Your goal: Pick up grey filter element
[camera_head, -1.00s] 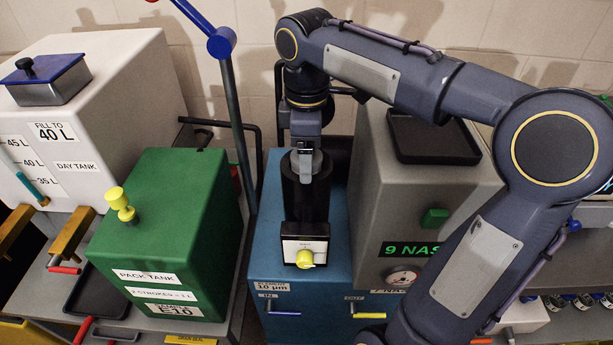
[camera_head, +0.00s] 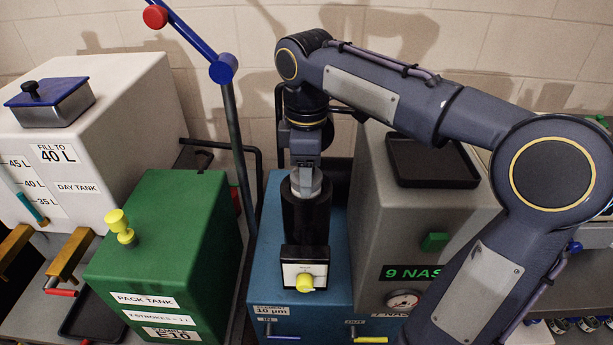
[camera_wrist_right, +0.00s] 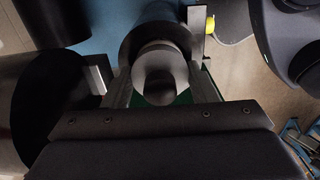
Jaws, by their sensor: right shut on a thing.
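The grey filter element (camera_head: 311,187) is a light grey cylinder. It shows at the mouth of the black upright housing (camera_head: 305,222) on the blue box; its lower part is hidden in there. My right gripper (camera_head: 305,178) points down from above and is shut on the top of the element. In the right wrist view the element's round grey top (camera_wrist_right: 158,72) is between the two fingers, with the dark housing rim around it. My left gripper is not in view.
The blue box (camera_head: 270,265) stands between the green pack tank (camera_head: 165,235) and a grey cabinet (camera_head: 385,240). A thin pole with a blue joint (camera_head: 223,68) rises just left of the housing. A black tray (camera_head: 432,162) tops the cabinet.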

